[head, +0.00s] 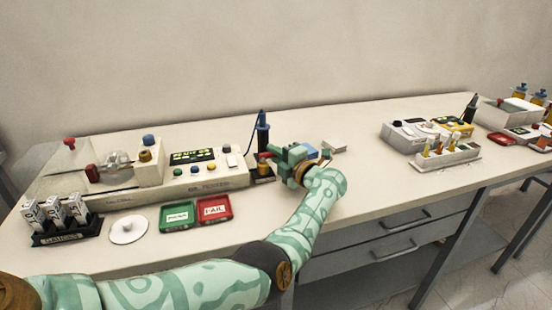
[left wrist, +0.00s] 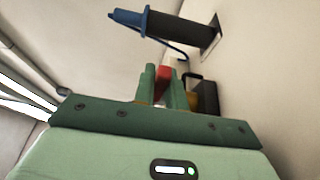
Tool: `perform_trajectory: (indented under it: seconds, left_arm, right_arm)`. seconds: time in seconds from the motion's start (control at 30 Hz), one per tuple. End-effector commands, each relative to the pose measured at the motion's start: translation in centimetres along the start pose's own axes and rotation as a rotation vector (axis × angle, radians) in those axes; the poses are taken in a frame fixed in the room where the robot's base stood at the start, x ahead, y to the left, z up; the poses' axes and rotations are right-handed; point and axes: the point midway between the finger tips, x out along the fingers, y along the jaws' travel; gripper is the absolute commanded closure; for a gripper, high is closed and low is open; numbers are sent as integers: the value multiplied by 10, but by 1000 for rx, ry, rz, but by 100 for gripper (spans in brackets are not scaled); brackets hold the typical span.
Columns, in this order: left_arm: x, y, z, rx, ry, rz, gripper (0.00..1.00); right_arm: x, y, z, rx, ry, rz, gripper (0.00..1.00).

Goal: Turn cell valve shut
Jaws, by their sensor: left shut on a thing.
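My left gripper (head: 272,156) is at the right end of the long white tester (head: 205,185), beside the upright blue and black probe (head: 262,130). Its jaws are shut on a small red handle (head: 263,155), which I take to be the valve's. In the left wrist view the red handle (left wrist: 163,72) sits between the two green fingers of the left gripper (left wrist: 163,84). A yellow brass-coloured part (left wrist: 193,99) shows just behind the fingers. The fingers hide most of the valve body, and I cannot tell the handle's exact angle. My right gripper is not in view.
Green (head: 177,217) and red (head: 214,209) trays, a white disc (head: 128,229) and a rack of white boxes (head: 60,215) lie in front of the tester. A second instrument (head: 402,135) stands to the right. The table between is mostly clear.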

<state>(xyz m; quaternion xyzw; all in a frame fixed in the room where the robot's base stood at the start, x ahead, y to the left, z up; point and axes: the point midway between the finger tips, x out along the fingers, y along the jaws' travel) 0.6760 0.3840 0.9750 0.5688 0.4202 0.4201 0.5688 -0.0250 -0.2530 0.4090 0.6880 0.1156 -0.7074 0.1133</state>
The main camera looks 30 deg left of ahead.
Motion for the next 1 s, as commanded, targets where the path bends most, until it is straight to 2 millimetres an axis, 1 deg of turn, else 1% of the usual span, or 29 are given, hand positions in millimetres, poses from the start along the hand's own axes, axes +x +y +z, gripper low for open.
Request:
perform_trajectory:
  seconds: [0.3, 0.33, 0.37, 0.4, 0.67, 0.77, 0.87, 0.97, 1.0]
  left_arm:
    - [0, 2, 1, -1, -2, 2, 100]
    - [0, 2, 1, -1, -2, 2, 79]
    - [0, 2, 1, -1, -1, 2, 71]
    - [0, 1, 1, -1, -1, 2, 65]
    - [-1, 0, 0, -1, -1, 1, 65]
    - [-7, 1, 0, -1, -2, 0, 65]
    - [-23, 2, 1, -2, -3, 0, 65]
    - [-48, 2, 1, -1, -5, -1, 65]
    - [-59, 2, 1, -3, -4, -2, 65]
  right_arm:
    - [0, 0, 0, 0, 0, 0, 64]
    - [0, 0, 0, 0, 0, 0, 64]
    - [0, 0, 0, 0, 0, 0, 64]
    - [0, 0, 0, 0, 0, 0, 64]
    - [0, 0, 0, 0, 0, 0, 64]
    - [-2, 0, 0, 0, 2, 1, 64]
    - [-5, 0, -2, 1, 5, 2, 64]
    - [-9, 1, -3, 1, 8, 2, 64]
    - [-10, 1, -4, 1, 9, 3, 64]
